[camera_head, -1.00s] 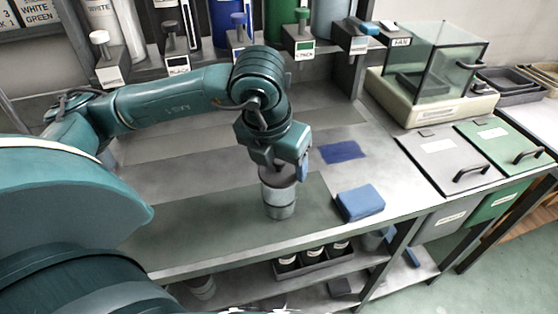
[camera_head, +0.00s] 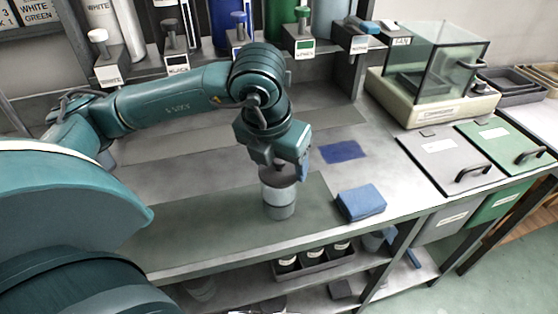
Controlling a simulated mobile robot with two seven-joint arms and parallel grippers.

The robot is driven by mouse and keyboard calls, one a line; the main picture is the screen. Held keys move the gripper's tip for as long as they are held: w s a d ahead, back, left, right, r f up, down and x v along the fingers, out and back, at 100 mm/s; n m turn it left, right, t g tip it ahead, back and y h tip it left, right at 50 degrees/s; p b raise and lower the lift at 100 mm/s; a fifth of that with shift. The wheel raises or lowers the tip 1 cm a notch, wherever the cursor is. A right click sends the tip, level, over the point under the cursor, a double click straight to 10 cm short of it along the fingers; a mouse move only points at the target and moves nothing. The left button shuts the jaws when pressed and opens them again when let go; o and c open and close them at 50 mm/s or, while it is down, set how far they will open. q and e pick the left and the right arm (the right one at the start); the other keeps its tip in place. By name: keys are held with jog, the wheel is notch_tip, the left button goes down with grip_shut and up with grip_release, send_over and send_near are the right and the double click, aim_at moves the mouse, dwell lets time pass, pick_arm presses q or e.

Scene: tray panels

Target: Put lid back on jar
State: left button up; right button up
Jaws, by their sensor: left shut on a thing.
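A grey cylindrical jar (camera_head: 279,200) with a pale label band stands upright on the dark green mat (camera_head: 200,222) at the bench's front. My left gripper (camera_head: 281,172) is directly above the jar, pointing down, at its top. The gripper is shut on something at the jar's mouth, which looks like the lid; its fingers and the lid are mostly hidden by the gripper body. I cannot tell whether the lid is seated on the jar. My right gripper is not in view.
A folded blue cloth (camera_head: 361,202) lies right of the jar, and a flat blue patch (camera_head: 343,151) lies behind it. A glass-walled scale (camera_head: 433,105) and lidded grey (camera_head: 446,160) and green (camera_head: 503,146) bins stand to the right. Dispensers with knobs (camera_head: 238,35) line the back.

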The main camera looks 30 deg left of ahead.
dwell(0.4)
pick_arm(q)
jog(key=o, duration=1.2)
jog(key=shift+r+p, duration=0.9)
jog(key=shift+r, duration=0.55)
jog(key=shift+r+p, duration=1.25)
jog(key=shift+r, duration=0.85)
jog(key=shift+c, duration=0.3)
grip_shut()
